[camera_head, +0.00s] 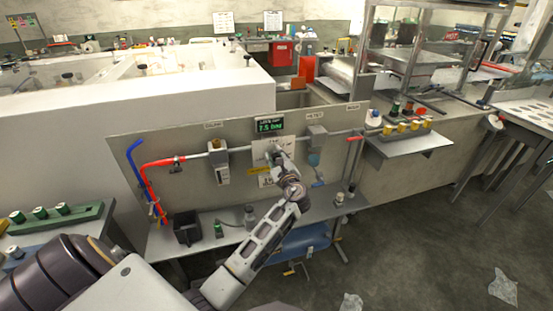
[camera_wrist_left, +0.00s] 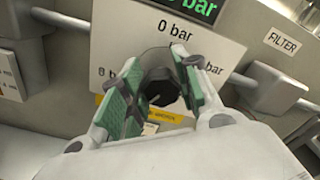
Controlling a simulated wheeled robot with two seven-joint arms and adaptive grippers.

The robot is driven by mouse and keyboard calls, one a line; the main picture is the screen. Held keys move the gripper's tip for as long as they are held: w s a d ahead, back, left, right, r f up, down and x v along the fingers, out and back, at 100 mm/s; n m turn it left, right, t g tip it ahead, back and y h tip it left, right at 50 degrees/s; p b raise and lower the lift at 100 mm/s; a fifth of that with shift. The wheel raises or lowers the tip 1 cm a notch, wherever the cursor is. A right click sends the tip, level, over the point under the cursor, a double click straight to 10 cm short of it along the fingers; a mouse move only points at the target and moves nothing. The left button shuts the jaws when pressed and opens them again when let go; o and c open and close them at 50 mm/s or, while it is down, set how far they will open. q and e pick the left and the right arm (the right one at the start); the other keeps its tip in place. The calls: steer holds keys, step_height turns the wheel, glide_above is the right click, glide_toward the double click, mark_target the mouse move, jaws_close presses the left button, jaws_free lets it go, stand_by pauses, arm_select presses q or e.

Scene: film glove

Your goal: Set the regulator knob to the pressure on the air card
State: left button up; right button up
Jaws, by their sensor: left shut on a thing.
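The black regulator knob (camera_wrist_left: 160,91) sits on a white dial plate (camera_wrist_left: 125,35) marked "0 bar" at the top and "8 b" at the left. My left gripper (camera_wrist_left: 165,88) is shut on the knob, with a green-padded finger on each side. In the head view my left gripper (camera_head: 277,157) covers the knob in front of the panel. A green display (camera_head: 270,125) above the dial ends in "bar"; its digits are hard to read. A small white card (camera_head: 266,181) below the dial may be the air card, but its text is unreadable.
A horizontal pipe with a grey valve unit (camera_head: 218,155) and a filter unit (camera_head: 315,140) flanks the dial. Red and blue hoses (camera_head: 137,165) hang at the left. A narrow shelf (camera_head: 180,258) below carries a black bin (camera_head: 187,231) and small parts.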

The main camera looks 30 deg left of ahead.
arm_select(q)
steer(key=n+b, duration=0.1)
steer(key=n, duration=0.2)
steer(key=shift+f+b, duration=0.15)
steer(key=shift+b, duration=0.15)
steer(key=shift+n+b, duration=0.6)
steer(key=shift+n, duration=0.8)
arm_select(e)
steer(key=w+a+r, duration=0.1)
steer(key=w+a, duration=0.2)
steer(key=w, duration=0.2)
steer(key=shift+w+a+r+t, duration=0.15)
steer(key=shift+w+a+t, duration=0.15)
steer(key=shift+w, duration=0.1)
arm_select(q)
steer(key=o, duration=1)
steer(key=shift+s, duration=0.15)
steer(key=shift+v, duration=5.95)
